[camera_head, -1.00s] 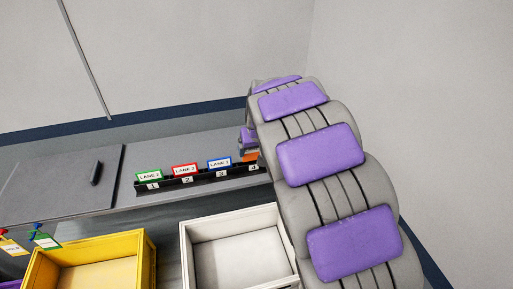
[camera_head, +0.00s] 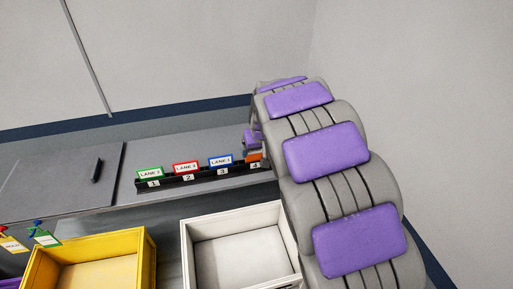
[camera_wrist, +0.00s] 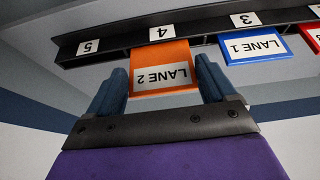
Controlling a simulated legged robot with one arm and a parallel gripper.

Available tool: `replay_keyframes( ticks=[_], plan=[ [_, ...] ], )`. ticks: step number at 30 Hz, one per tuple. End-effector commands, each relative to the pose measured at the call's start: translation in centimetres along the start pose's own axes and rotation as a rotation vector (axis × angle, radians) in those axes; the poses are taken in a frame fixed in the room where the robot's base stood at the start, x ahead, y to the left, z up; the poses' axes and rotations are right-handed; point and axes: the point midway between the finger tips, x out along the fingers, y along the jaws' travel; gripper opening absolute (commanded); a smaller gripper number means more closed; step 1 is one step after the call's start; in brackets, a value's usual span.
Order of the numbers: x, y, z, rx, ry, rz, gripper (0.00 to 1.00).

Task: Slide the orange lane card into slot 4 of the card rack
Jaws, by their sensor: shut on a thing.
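The orange lane card (camera_wrist: 162,66), marked LANE 2, is between the two blue-grey fingers of my gripper (camera_wrist: 160,72), which is shut on it. In the wrist view, the card's far edge meets the dark card rack (camera_wrist: 195,39) at the number 4 label (camera_wrist: 158,33). I cannot tell how deep it sits. In the head view, a sliver of the orange card (camera_head: 254,155) shows just above label 4 at the rack's (camera_head: 205,175) right end. My arm hides the rest.
Green (camera_head: 150,172), red (camera_head: 186,167) and blue (camera_head: 221,160) cards stand in slots 1, 2 and 3. Slot 5 (camera_wrist: 88,47) looks empty. A yellow bin (camera_head: 148,262) and a white bin (camera_head: 190,262) are in front of the rack.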

Motion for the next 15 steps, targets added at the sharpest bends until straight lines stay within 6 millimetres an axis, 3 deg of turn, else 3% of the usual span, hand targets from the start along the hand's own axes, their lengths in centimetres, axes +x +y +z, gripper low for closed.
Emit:
replay_keyframes(
  ticks=[4,6,7,8,12,15],
  plan=[
    [0.30,0.46,0.23,0.002,0.001,-0.002,0.55],
    [0.29,0.49,0.22,0.002,0.000,-0.001,0.46],
    [0.31,0.48,0.22,0.002,0.000,0.000,0.46],
    [0.35,0.48,0.22,0.002,-0.001,0.001,0.85],
    [0.40,0.35,0.17,0.002,-0.001,0.001,0.99],
    [0.37,0.16,0.16,0.001,-0.001,0.002,1.00]
  ],
)
